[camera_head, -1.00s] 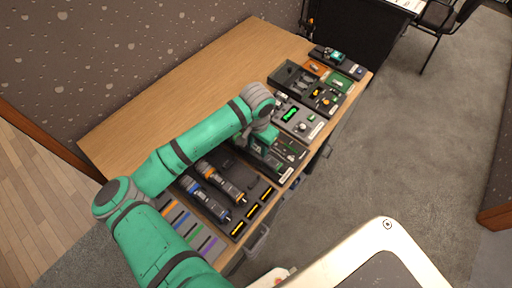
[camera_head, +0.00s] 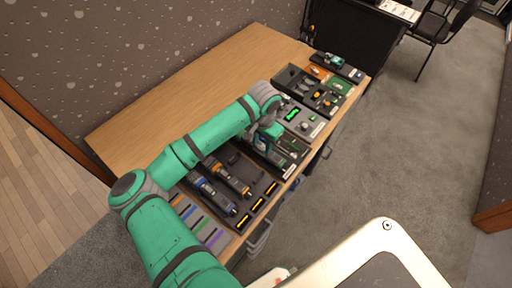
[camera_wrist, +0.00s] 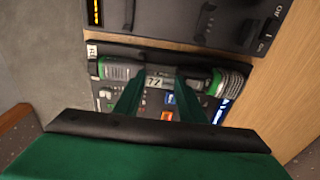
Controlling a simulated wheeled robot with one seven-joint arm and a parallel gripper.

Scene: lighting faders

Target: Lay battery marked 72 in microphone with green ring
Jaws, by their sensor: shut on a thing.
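In the wrist view, the microphone with the green ring (camera_wrist: 214,82) lies across a dark holder, its ribbed grille at the right. A battery with a pale label reading 72 (camera_wrist: 154,83) is between the green fingertips of my gripper (camera_wrist: 160,77), which is shut on it. The battery lines up with the middle of the microphone body. I cannot tell whether it rests fully in the bay. In the head view my gripper (camera_head: 265,138) is low over the dark unit in the middle of the row and hides most of the microphone.
Microphones with a blue ring (camera_head: 211,194) and an orange ring (camera_head: 228,178) lie in a tray to the left. A grey unit with a green display (camera_head: 293,114) stands to the right. Striped faders (camera_head: 200,222) lie at the front left. The back of the wooden table (camera_head: 190,95) is clear.

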